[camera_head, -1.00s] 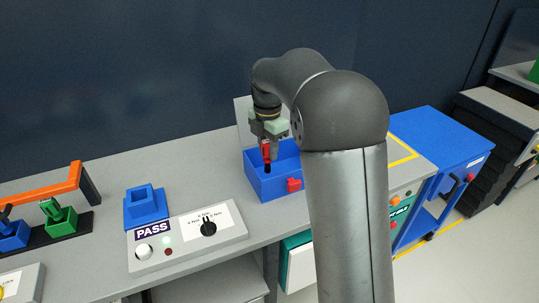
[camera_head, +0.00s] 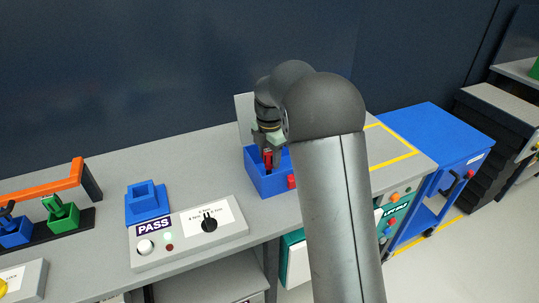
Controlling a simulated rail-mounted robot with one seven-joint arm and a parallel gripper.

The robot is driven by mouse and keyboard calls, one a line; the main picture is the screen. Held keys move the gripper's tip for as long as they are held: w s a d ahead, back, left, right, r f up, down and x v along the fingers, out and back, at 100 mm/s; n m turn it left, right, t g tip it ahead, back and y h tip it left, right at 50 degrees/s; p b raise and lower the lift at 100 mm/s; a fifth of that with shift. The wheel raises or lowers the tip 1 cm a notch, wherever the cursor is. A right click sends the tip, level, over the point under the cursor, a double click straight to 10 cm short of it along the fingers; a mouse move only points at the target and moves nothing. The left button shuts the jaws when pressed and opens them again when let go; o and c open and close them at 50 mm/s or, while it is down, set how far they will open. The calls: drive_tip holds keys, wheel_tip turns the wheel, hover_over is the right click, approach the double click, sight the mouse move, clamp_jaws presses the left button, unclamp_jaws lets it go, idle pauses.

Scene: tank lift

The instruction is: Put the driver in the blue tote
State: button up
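The blue tote (camera_head: 266,187) stands on the grey bench near the middle of the view, partly hidden on its right by my arm. My gripper (camera_head: 269,148) points down over the tote, with its lower end at about rim height. It appears shut on the red driver (camera_head: 268,159), which hangs roughly upright with its lower part inside the tote. The tote wall hides the driver's lower end, so I cannot tell whether it touches the floor of the tote.
A panel (camera_head: 187,235) with a PASS label and a dial sits left of the tote, with a blue block-shaped holder (camera_head: 147,204) behind it. An orange bar (camera_head: 45,181) and a green holder (camera_head: 62,218) are further left. A blue cart (camera_head: 440,145) stands at the right.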

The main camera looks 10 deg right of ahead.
drive_tip(key=shift+o, duration=0.2)
wheel_tip(320, 180, up, 12)
drive_tip(key=shift+f, duration=0.2)
drive_tip(key=s+f+m, duration=0.3)
drive_tip(key=s+m, duration=0.4)
drive_tip(key=s, duration=0.4)
drive_tip(key=s+f+m, duration=0.3)
drive_tip(key=s+m, duration=0.5)
drive_tip(key=s, duration=0.4)
drive_tip(key=s+f+m, duration=0.3)
drive_tip(key=s+m, duration=0.5)
drive_tip(key=s, duration=0.3)
drive_tip(key=shift+s+f, duration=0.25)
drive_tip(key=shift+f, duration=0.15)
